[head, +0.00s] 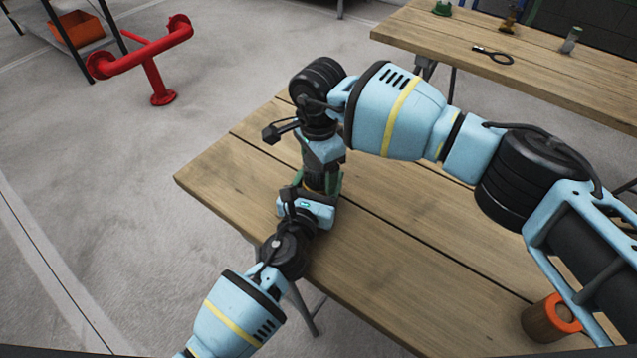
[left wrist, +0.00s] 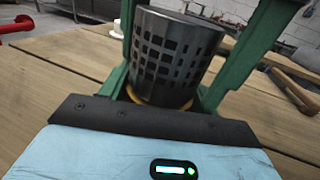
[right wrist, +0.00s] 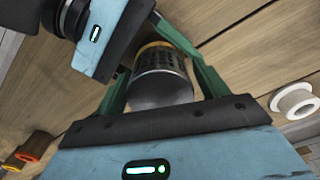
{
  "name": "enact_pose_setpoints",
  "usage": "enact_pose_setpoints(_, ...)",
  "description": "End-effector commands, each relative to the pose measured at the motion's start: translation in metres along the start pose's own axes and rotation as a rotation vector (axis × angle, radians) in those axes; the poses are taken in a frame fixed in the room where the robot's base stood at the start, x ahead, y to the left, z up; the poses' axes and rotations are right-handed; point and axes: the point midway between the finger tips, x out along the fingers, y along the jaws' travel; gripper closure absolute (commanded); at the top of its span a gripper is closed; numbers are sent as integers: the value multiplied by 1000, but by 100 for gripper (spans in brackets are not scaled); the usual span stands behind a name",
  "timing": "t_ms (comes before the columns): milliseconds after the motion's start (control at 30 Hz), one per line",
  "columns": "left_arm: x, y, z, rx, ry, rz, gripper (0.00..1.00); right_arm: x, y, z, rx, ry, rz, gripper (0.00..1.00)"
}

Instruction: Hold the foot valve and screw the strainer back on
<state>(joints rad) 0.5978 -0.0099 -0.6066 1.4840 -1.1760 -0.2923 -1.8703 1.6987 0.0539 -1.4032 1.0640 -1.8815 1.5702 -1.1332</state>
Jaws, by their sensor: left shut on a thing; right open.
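The strainer (left wrist: 172,55), a dark perforated cylinder, stands upright on the brass-coloured foot valve (left wrist: 160,102) in the left wrist view. Most of the foot valve is hidden, so I cannot tell how tightly the two are joined. My left gripper (head: 308,203) is shut on the foot valve low over the table. My right gripper (head: 321,170) points down from above. Its green fingers are open on either side of the strainer (right wrist: 162,85) in the right wrist view. The brass rim shows beyond the strainer there.
The wooden table (head: 400,250) is mostly clear. A brown cylinder with an orange rim (head: 548,320) stands at its front right. A white ring-shaped roll (right wrist: 293,101) and a wooden-handled tool (left wrist: 292,92) lie nearby. A second bench (head: 560,75) and red pipework (head: 150,65) stand further off.

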Motion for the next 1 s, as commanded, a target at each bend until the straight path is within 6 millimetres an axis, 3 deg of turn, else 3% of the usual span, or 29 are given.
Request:
enact_pose_setpoints(200,0,0,-1,0,2,0,100,0,0,0,0,0,0,29)
enact_pose_setpoints(533,0,0,-1,0,2,0,100,0,0,0,0,0,1,71)
enact_pose_setpoints(767,0,0,-1,0,2,0,100,0,0,0,121,0,1,72)
enact_pose_setpoints(1000,0,0,-1,0,2,0,100,0,0,0,505,0,2,72)
